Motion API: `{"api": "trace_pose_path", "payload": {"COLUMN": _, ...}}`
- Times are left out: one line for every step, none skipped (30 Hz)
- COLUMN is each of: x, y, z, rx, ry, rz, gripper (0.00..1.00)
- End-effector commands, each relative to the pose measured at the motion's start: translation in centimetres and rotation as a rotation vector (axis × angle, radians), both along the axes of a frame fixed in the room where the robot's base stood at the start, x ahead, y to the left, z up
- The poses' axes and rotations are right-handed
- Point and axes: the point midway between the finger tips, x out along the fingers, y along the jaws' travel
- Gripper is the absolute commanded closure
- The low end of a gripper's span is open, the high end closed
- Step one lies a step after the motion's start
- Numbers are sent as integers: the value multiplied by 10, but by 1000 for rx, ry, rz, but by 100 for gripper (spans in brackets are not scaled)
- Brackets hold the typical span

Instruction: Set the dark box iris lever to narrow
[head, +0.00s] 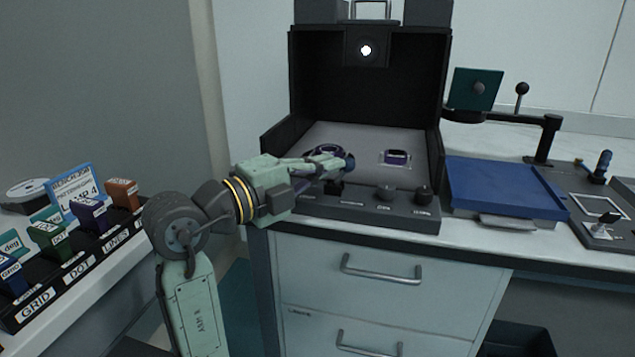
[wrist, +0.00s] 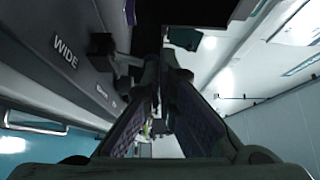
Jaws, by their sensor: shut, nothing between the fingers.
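The dark box (head: 365,100) stands open at the front on the bench, with a lit round spot high on its back. My gripper (head: 347,164) is at the box's front, just above its control panel (head: 405,216), with its fingers shut and empty. In the wrist view the shut fingers (wrist: 160,68) lie beside the panel, which carries the label WIDE (wrist: 66,48). A dark block (wrist: 102,43), perhaps the iris lever, sticks out of the panel left of the fingers. In the head view a dark piece (head: 335,187) shows under my gripper; the lever's setting cannot be told.
Two knobs (head: 385,193) (head: 423,195) stand on the panel's right part. Inside the box lie a round dark object (head: 322,150) and a small dark block (head: 396,156). A blue tray (head: 502,188) is to the right. A rack of labelled slides (head: 65,292) is at left.

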Motion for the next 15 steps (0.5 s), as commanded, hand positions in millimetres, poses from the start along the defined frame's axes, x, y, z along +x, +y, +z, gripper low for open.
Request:
{"api": "trace_pose_path", "payload": {"x": 1, "y": 1, "z": 0, "rx": -7, "ry": 5, "rz": 0, "gripper": 100}}
{"api": "trace_pose_path", "payload": {"x": 0, "y": 1, "z": 0, "rx": -8, "ry": 5, "rz": 0, "gripper": 100}}
{"api": "trace_pose_path", "payload": {"x": 0, "y": 1, "z": 0, "rx": -9, "ry": 5, "rz": 0, "gripper": 100}}
{"api": "trace_pose_path", "payload": {"x": 0, "y": 1, "z": 0, "rx": -9, "ry": 5, "rz": 0, "gripper": 100}}
{"api": "trace_pose_path", "payload": {"x": 0, "y": 1, "z": 0, "rx": -9, "ry": 6, "rz": 0, "gripper": 100}}
{"api": "trace_pose_path", "payload": {"x": 0, "y": 1, "z": 0, "rx": -10, "ry": 5, "rz": 0, "gripper": 100}}
{"api": "trace_pose_path", "payload": {"x": -1, "y": 2, "z": 0, "rx": -10, "ry": 5, "rz": 0, "gripper": 100}}
{"api": "trace_pose_path", "payload": {"x": -2, "y": 4, "z": 0, "rx": -10, "ry": 5, "rz": 1, "gripper": 100}}
{"api": "trace_pose_path", "payload": {"x": -4, "y": 7, "z": 0, "rx": -11, "ry": 5, "rz": 1, "gripper": 100}}
{"api": "trace_pose_path", "payload": {"x": -5, "y": 10, "z": 0, "rx": -11, "ry": 5, "rz": 2, "gripper": 100}}
{"api": "trace_pose_path", "payload": {"x": -8, "y": 13, "z": -1, "rx": -11, "ry": 6, "rz": 3, "gripper": 100}}
{"api": "trace_pose_path", "payload": {"x": -12, "y": 19, "z": -1, "rx": -11, "ry": 6, "rz": 3, "gripper": 100}}
{"api": "trace_pose_path", "payload": {"x": -15, "y": 24, "z": -1, "rx": -11, "ry": 5, "rz": 4, "gripper": 100}}
{"api": "trace_pose_path", "payload": {"x": -19, "y": 29, "z": -1, "rx": -11, "ry": 5, "rz": 5, "gripper": 100}}
{"api": "trace_pose_path", "payload": {"x": -24, "y": 36, "z": -2, "rx": -11, "ry": 7, "rz": 5, "gripper": 100}}
